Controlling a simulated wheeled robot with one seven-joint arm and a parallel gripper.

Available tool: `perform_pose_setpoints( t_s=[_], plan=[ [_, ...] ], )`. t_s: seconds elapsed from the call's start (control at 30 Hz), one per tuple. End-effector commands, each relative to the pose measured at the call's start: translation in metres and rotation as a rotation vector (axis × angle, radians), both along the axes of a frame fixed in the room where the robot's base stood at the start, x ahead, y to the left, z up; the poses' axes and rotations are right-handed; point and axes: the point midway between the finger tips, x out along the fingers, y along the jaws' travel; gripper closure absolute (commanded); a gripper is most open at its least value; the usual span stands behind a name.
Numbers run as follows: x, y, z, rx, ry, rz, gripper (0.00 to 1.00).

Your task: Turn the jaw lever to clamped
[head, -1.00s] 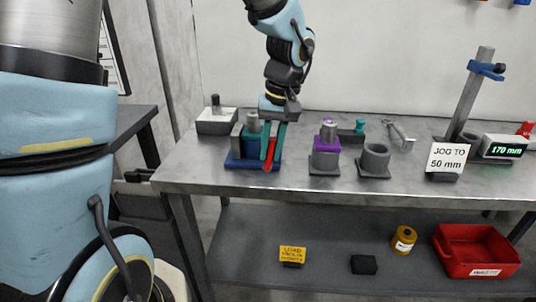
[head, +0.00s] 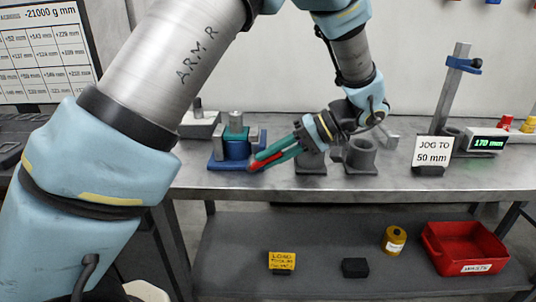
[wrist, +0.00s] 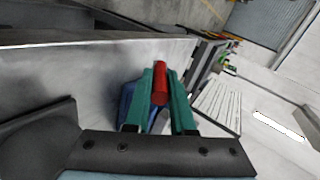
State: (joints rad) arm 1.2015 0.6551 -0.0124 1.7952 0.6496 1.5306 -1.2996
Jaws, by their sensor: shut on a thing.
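The red jaw lever (head: 255,166) sticks out from the front right of a blue vise-like fixture (head: 229,165) at the left of the bench in the head view. A grey-topped teal-green piece (head: 236,122) stands upright in this fixture. My gripper (head: 265,159) comes in from the right, tilted low, with its teal fingers shut on the lever. In the wrist view the red lever (wrist: 160,82) lies between the two fingers. The fingers hide part of it, and the lever's clamped mark cannot be made out.
Grey holders (head: 361,154) stand just right of my gripper, partly behind my wrist. A grey-white block (head: 200,126) is behind the fixture. A "JOG TO 50 mm" sign (head: 433,151) and a post (head: 455,90) stand farther right. The bench front edge is close below.

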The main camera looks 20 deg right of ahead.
Motion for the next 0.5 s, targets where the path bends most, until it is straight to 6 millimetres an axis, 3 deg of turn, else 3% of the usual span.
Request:
perform_pose_setpoints(
  t_s=[0.5],
  plan=[
    [-0.0005,-0.0037,-0.0052,0.108,-0.052,-0.002,1.00]
  ],
)
